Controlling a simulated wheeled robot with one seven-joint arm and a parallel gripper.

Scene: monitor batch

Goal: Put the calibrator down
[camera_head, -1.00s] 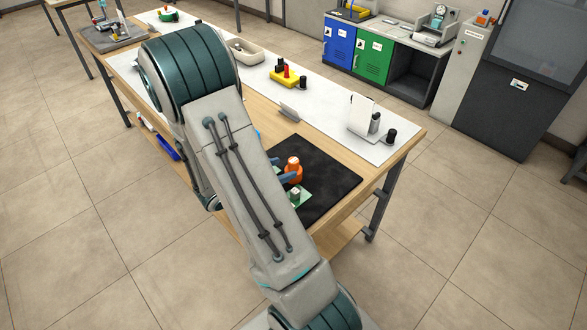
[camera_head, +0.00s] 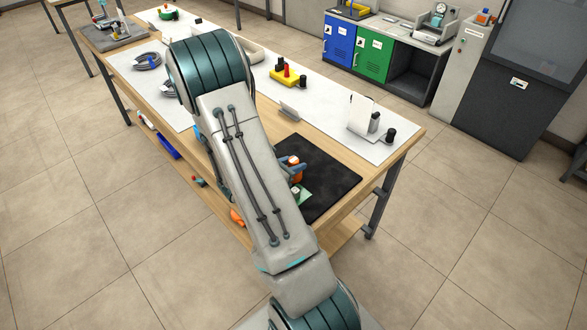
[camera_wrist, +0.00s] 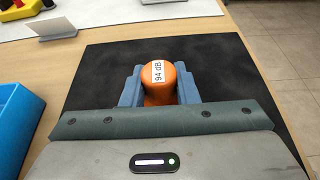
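The calibrator (camera_wrist: 158,78) is orange with a rounded top and a white "94 dB" label. In the wrist view it sits between the two blue-grey fingers of my gripper (camera_wrist: 160,90), which press close on both sides. Its lower part is hidden by my gripper. In the head view the calibrator (camera_head: 296,175) shows over the black mat (camera_head: 330,172), partly covered by a finger of my gripper (camera_head: 291,166). I cannot tell whether its base touches the mat.
A green piece (camera_head: 305,196) shows beside my gripper, partly hidden by my arm. A blue bin (camera_wrist: 18,125) is at the left in the wrist view. A small grey stand (camera_head: 290,109) is behind the mat. The mat's right part is clear.

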